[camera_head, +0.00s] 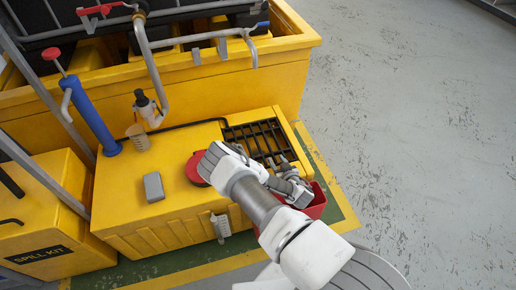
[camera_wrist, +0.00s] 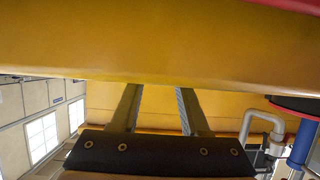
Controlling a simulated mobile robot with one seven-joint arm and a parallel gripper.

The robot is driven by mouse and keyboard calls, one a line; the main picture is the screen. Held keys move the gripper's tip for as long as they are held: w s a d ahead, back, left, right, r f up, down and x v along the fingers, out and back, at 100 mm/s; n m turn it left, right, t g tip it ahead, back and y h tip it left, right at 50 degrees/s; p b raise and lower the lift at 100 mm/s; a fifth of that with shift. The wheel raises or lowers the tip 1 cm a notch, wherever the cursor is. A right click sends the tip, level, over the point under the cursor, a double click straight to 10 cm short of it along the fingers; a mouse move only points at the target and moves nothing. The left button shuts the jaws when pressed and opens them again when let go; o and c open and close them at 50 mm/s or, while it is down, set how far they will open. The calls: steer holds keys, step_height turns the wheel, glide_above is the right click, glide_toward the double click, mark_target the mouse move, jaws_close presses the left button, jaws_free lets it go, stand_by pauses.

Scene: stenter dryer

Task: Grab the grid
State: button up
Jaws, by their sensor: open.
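The grid (camera_head: 250,132) is a dark barred grate set in the top right part of the yellow box (camera_head: 135,195). Its near right part is partly covered by my gripper (camera_head: 281,163), which is at its near right edge in the head view. I cannot tell whether the fingers touch the bars. In the wrist view my gripper (camera_wrist: 158,90) shows two grey fingers spread apart with nothing between them. A yellow surface (camera_wrist: 160,45) fills the view ahead of the fingertips. I cannot make out the grid there.
A red container (camera_head: 316,203) stands by the box's right side, partly behind my arm. A red round knob (camera_head: 194,170), a grey block (camera_head: 153,187) and a blue cylinder (camera_head: 95,120) are on or beside the box top. A larger yellow tank (camera_head: 225,85) stands behind. The floor (camera_head: 420,110) right is clear.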

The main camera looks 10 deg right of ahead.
steer(key=shift+x, duration=1)
steer(key=shift+c, duration=0.2)
jaws_close()
stand_by(0.5)
